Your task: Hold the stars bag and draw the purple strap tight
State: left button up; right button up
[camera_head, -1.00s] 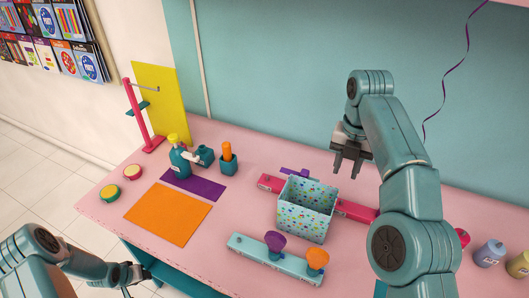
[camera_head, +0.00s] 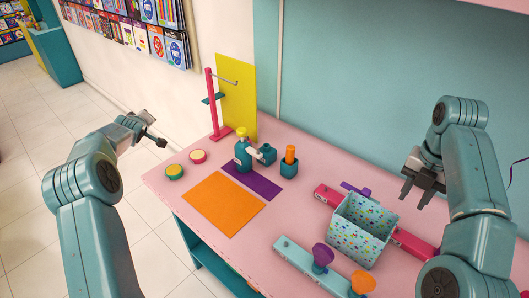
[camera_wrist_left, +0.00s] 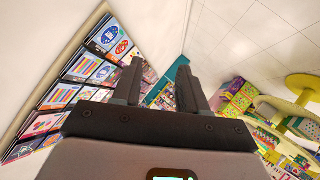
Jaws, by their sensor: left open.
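The light-blue bag with a small multicoloured pattern (camera_head: 358,234) stands upright and open-topped on the pink table (camera_head: 290,215). I cannot make out whether its pattern is stars. A purple piece (camera_head: 355,188) shows just behind its rim, and a purple knob (camera_head: 322,256) stands in front of it; I cannot tell if either is the strap. My right gripper (camera_head: 415,197) is open and empty, above and to the right of the bag. My left gripper (camera_head: 156,132) is open and empty, off the table's left side; its fingers (camera_wrist_left: 160,88) show apart in the left wrist view.
A teal bar (camera_head: 300,262) with an orange knob (camera_head: 363,281) lies before the bag; a red bar (camera_head: 412,245) runs behind it. Orange (camera_head: 225,203) and purple (camera_head: 252,181) mats, a teal bottle (camera_head: 243,155) and a red stand (camera_head: 213,105) are left. A teal wall backs the table.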

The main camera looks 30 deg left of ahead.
aim_at(394, 228)
pick_arm(q)
jog(key=w+d+n+h, duration=0.2)
jog(key=w+d, duration=0.4)
jog(key=d, duration=0.6)
jog(key=w+d+r+n+h, duration=0.1)
jog(key=w+d+h, duration=0.2)
jog(key=w+d, duration=0.55)
jog(key=w+d+n+h, duration=0.2)
jog(key=w+d, duration=0.1)
jog(key=d, duration=1.2)
jog(key=s+d+r+n+g+h, duration=0.1)
jog(key=s+d+n+g+h, duration=0.1)
jog(key=d, duration=1.4)
jog(key=s+d+r+n+g+h, duration=0.1)
jog(key=s+d+g, duration=0.3)
jog(key=d, duration=1.2)
jog(key=shift+d+n+h, duration=0.4)
jog(key=shift+n+h, duration=0.4)
jog(key=shift+n, duration=0.1)
pick_arm(e)
notch_tip(394, 228, down, 16)
jog(key=shift+s+a+f, duration=0.1)
jog(key=shift+s, duration=0.05)
pick_arm(q)
jog(key=shift+s, duration=0.1)
